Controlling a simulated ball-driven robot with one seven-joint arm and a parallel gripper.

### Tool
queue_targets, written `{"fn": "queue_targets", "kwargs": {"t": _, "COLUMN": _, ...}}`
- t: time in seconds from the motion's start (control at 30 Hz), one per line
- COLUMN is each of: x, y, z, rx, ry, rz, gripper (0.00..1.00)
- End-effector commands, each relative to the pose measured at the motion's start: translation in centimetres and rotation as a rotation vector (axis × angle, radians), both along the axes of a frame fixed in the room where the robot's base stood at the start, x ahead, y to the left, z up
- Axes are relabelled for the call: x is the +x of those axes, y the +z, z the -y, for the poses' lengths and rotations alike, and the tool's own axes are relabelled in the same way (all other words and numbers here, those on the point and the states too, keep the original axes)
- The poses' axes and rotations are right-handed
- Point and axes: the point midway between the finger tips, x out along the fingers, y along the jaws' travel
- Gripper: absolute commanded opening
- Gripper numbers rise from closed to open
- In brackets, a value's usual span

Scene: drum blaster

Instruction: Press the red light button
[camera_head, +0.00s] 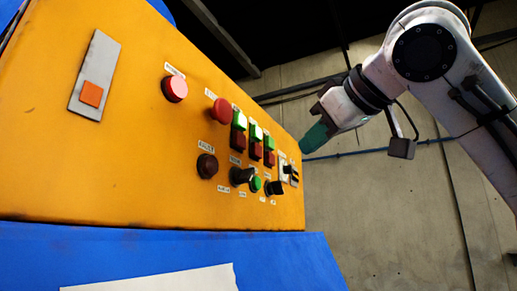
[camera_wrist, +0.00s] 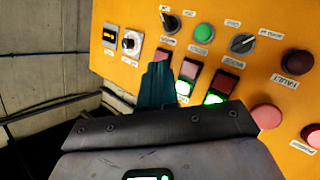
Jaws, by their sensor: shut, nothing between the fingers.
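A yellow-orange panel (camera_head: 120,130) carries several buttons. Dark red square buttons (camera_head: 255,151) sit under lit green square ones (camera_head: 256,131) in pairs. In the wrist view, the red squares (camera_wrist: 227,82) lie above the green ones (camera_wrist: 213,98). Their labels are too small to read, so I cannot tell which red one is the light button. My gripper (camera_head: 312,140) has green fingertips, held together and empty, near the panel's far right edge. In the wrist view, the fingertips (camera_wrist: 157,80) overlap the leftmost pair and hide its green button. I cannot tell whether they touch the panel.
A round red button (camera_head: 174,89), a red mushroom button (camera_head: 220,110) and a dark round fault lamp (camera_head: 207,166) sit nearer on the panel. Black knobs (camera_head: 242,176) and a round green button (camera_head: 256,184) are below the pairs. A concrete wall (camera_head: 370,220) stands behind.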

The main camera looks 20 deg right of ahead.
Motion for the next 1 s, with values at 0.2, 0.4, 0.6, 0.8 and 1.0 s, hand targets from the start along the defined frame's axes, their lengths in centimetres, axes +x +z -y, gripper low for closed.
{"fn": "queue_targets", "kwargs": {"t": 0.2, "x": 2.1, "y": 0.1, "z": -2.2, "rx": -0.001, "ry": 0.001, "rz": 0.000, "gripper": 0.00}}
{"fn": "queue_targets", "kwargs": {"t": 0.4, "x": 3.6, "y": 0.1, "z": -3.6, "rx": 0.000, "ry": 0.001, "rz": 0.000, "gripper": 0.00}}
{"fn": "queue_targets", "kwargs": {"t": 0.6, "x": 4.3, "y": 0.0, "z": -4.3, "rx": 0.000, "ry": 0.001, "rz": 0.000, "gripper": 0.00}}
{"fn": "queue_targets", "kwargs": {"t": 0.8, "x": 4.4, "y": 0.0, "z": -4.3, "rx": 0.000, "ry": -0.001, "rz": 0.000, "gripper": 0.00}}
{"fn": "queue_targets", "kwargs": {"t": 1.0, "x": 4.3, "y": 0.0, "z": -4.3, "rx": 0.000, "ry": 0.000, "rz": 0.001, "gripper": 0.00}}
